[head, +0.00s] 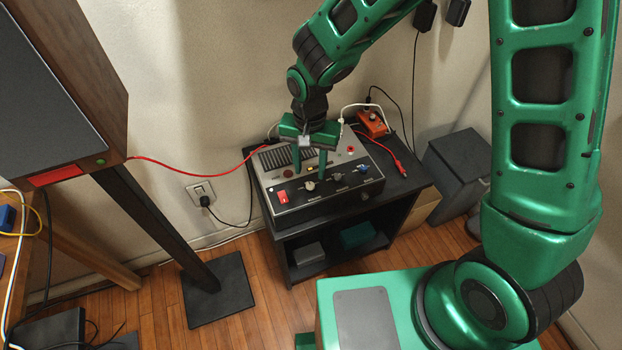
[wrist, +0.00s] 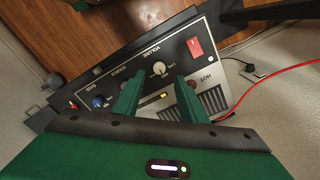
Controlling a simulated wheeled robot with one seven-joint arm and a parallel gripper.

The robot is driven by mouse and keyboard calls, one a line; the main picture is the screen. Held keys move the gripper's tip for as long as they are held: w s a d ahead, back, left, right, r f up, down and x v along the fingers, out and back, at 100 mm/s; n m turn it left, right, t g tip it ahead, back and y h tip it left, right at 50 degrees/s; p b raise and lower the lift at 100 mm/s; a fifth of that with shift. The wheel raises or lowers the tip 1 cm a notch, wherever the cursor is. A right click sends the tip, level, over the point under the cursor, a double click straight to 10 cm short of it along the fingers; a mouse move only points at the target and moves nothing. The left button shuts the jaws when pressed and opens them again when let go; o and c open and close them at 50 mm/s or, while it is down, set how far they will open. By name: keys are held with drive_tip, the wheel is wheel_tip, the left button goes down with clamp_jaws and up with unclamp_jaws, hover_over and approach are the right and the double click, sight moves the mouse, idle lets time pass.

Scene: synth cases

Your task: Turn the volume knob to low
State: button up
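The amplifier (head: 345,199) is a grey box with a dark front panel, standing on a black stand. Its volume knob (head: 310,185) is small and pale; in the wrist view the knob (wrist: 159,68) sits below the printed word VOLUME. I cannot read its setting. My gripper (head: 310,172) is above the amplifier, pointing down. In the wrist view my gripper (wrist: 159,80) is open, its two green fingers apart and empty. The knob shows in the gap just beyond the fingertips, with no visible contact.
A red switch (head: 283,196) and a blue knob (head: 364,169) flank the volume knob on the panel. An orange box (head: 372,124) with cables stands behind. A red cable (head: 200,171) runs left to a speaker (head: 60,90).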

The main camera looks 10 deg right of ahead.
sight(310, 184)
drive_tip(key=shift+f, duration=3.1)
drive_tip(key=shift+c, duration=0.7)
clamp_jaws()
